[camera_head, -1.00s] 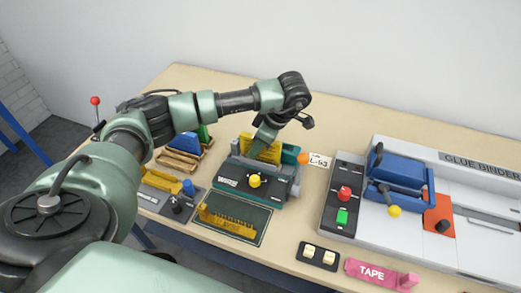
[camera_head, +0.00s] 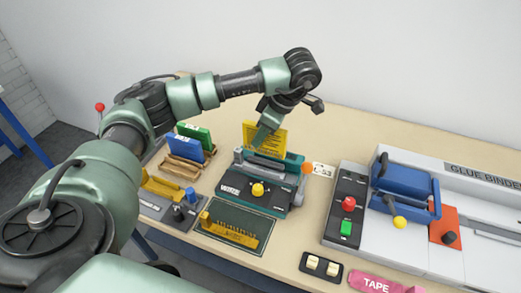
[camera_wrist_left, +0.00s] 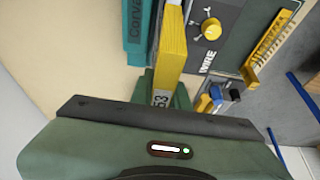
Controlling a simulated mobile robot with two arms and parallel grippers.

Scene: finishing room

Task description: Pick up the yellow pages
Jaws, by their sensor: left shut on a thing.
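The yellow pages (camera_head: 276,143) stand upright just above the teal wire-binding machine (camera_head: 229,187) in the head view. My left gripper (camera_head: 262,136) is shut on the pages from above. In the left wrist view the yellow pages (camera_wrist_left: 172,50) run out from between the green fingers of my left gripper (camera_wrist_left: 165,92), with a printed label on the edge near them. Whether their lower edge is fully clear of the machine's slot is hard to tell. My right gripper is not in view.
A wooden rack (camera_head: 180,169) with green and blue pages stands left of the machine. A dark green mat (camera_head: 262,219) with a yellow comb lies in front. The glue binder (camera_head: 345,180) is on the right, with a pink tape piece (camera_head: 375,283) before it. The table behind is clear.

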